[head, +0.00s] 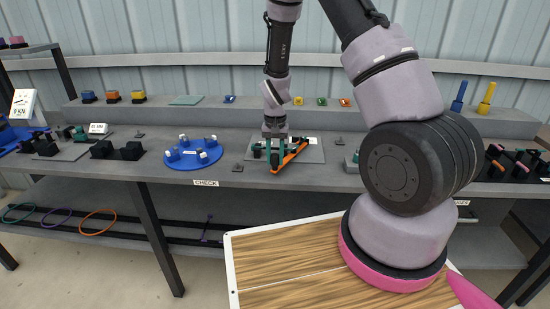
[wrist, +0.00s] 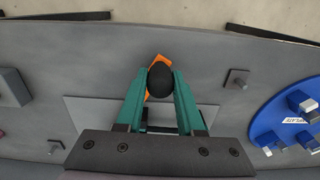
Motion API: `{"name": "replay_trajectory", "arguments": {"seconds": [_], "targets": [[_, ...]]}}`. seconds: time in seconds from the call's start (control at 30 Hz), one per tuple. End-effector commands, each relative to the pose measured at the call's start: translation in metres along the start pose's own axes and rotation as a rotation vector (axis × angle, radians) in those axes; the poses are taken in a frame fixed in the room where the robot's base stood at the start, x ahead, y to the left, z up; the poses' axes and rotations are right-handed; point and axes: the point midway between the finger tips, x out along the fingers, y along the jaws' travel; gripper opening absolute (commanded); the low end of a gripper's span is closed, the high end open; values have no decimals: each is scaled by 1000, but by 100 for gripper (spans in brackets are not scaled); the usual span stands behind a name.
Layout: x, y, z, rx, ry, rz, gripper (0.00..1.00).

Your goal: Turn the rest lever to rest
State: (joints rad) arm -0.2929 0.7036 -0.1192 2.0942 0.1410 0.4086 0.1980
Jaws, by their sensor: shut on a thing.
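The rest lever is an orange bar (head: 290,157) on a light grey plate (head: 312,154) at the middle of the bench. It slants from lower left to upper right in the head view. My gripper (head: 268,153) reaches down over the plate, its teal fingers at the lever's left side. In the wrist view, my gripper (wrist: 160,84) is closed around a round black knob (wrist: 160,81), one finger on each side. A bit of the orange lever (wrist: 155,62) shows just beyond the knob. The fingers and knob hide most of the lever there.
A blue round plate with white and blue pegs (head: 193,154) stands left of the lever. Small dark bolt-like posts (head: 238,168) stand near the plate. A raised back shelf (head: 200,112) carries small coloured parts. A CHECK label (head: 206,183) is on the front edge.

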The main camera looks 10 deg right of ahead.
Motion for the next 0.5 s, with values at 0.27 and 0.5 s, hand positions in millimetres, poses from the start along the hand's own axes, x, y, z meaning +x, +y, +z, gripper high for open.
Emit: {"name": "replay_trajectory", "arguments": {"seconds": [0.27, 0.5], "targets": [[-1, 30, 10, -209, -4, -1, 0], [-1, 57, 14, -429, -3, -1, 0]]}}
